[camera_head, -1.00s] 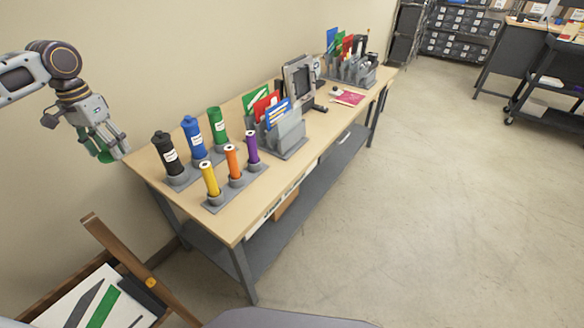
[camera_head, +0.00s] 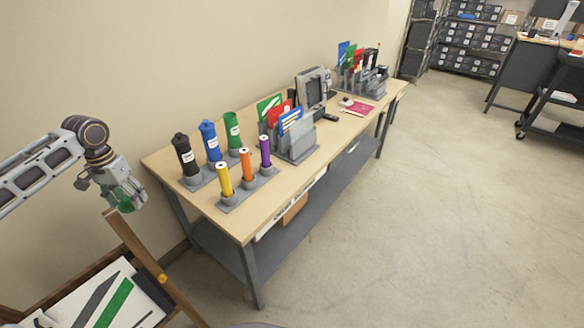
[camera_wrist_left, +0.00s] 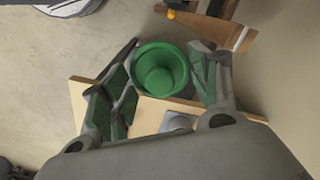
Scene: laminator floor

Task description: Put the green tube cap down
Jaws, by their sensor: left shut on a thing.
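My left gripper (camera_head: 122,199) is shut on the green tube cap (camera_wrist_left: 161,70). The wrist view shows the cap between the two fingers (camera_wrist_left: 164,88), its round rim and raised centre facing the camera. In the head view the gripper is left of the table's near left corner, apart from the table (camera_head: 190,208). The green tube (camera_head: 232,130) stands in the back rack without a cap on top. The black tube (camera_head: 185,157) and blue tube (camera_head: 210,141) beside it have caps. My right gripper is not in view.
Yellow (camera_head: 224,181), orange (camera_head: 246,165) and purple (camera_head: 265,152) tubes stand in a front rack. A grey card holder (camera_head: 298,148) is to their right. A wooden frame (camera_head: 150,262) stands below my left gripper. The table's front left area is bare.

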